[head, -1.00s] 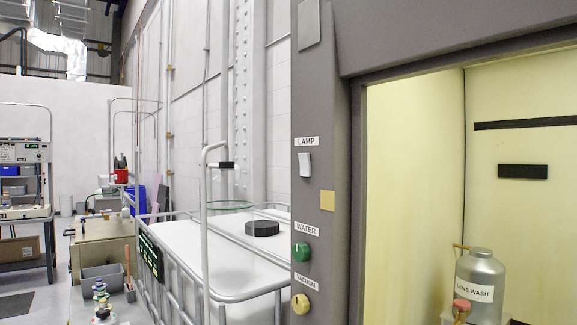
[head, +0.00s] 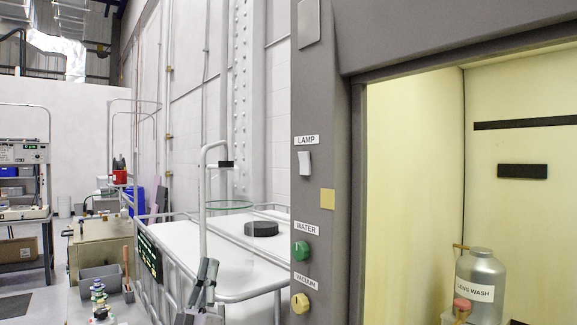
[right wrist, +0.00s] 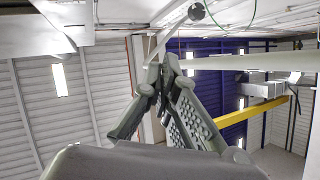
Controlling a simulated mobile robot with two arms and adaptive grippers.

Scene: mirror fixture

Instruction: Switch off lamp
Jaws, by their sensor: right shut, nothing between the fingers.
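The lamp switch (head: 305,163) is a white rocker on the grey fixture post, under a label reading LAMP (head: 306,140). The inside of the fixture is lit yellowish. My right gripper (head: 209,263) is at the bottom of the head view, fingers pointing up, lower and to the left of the switch and apart from it. In the right wrist view its fingertips (right wrist: 160,66) meet, with nothing between them. The switch does not show in the wrist view. My left gripper is not in view.
Below the switch are a green WATER knob (head: 301,251) and a cream VACUUM knob (head: 300,303). A white tank with a metal rail (head: 205,200) stands left of the post. A LENS WASH bottle (head: 480,276) stands inside the fixture.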

